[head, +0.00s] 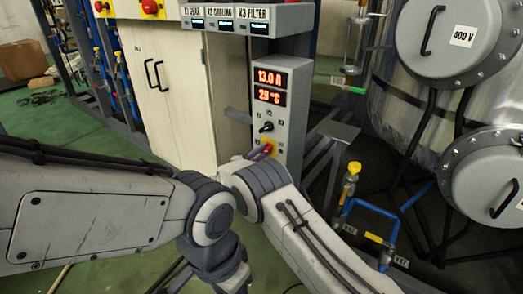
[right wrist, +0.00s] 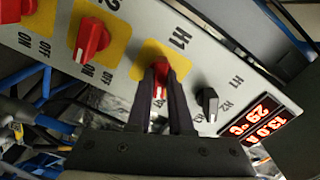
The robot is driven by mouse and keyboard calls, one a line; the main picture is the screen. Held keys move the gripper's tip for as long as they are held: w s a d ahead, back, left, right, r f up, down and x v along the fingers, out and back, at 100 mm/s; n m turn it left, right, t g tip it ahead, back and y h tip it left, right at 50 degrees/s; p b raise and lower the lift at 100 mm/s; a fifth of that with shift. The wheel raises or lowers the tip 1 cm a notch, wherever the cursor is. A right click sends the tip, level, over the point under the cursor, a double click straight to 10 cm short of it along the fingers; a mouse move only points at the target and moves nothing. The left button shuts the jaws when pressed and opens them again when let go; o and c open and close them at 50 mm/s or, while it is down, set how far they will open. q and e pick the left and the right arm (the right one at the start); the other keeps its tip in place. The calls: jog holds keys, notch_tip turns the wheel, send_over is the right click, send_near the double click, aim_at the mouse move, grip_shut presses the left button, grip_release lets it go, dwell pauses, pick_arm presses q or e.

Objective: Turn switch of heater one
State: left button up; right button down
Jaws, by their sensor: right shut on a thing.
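The red switch (right wrist: 161,70) of heater one sits on a yellow plate labelled H1 in the right wrist view. My right gripper (right wrist: 166,75) has its two dark fingers on either side of the switch and is shut on it. A white mark shows on the switch, but its setting cannot be read behind the fingers. In the head view my right gripper (head: 262,152) is at the lower front of the grey control panel (head: 292,128), and the switch is mostly hidden there. My left arm comes in from the left; its fingers do not show.
A second red switch (right wrist: 90,40) on a yellow plate is beside the first, with ON and OFF labels. A black selector knob (right wrist: 208,104) and red digital displays (head: 269,86) are close by. Blue pipes with a yellow valve (head: 352,170) stand right of the panel.

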jog(key=n+p, duration=0.2)
jog(key=n, duration=0.7)
jog(key=shift+n+p, duration=0.35)
jog(key=shift+n, duration=1.55)
jog(key=c, duration=0.8)
grip_release()
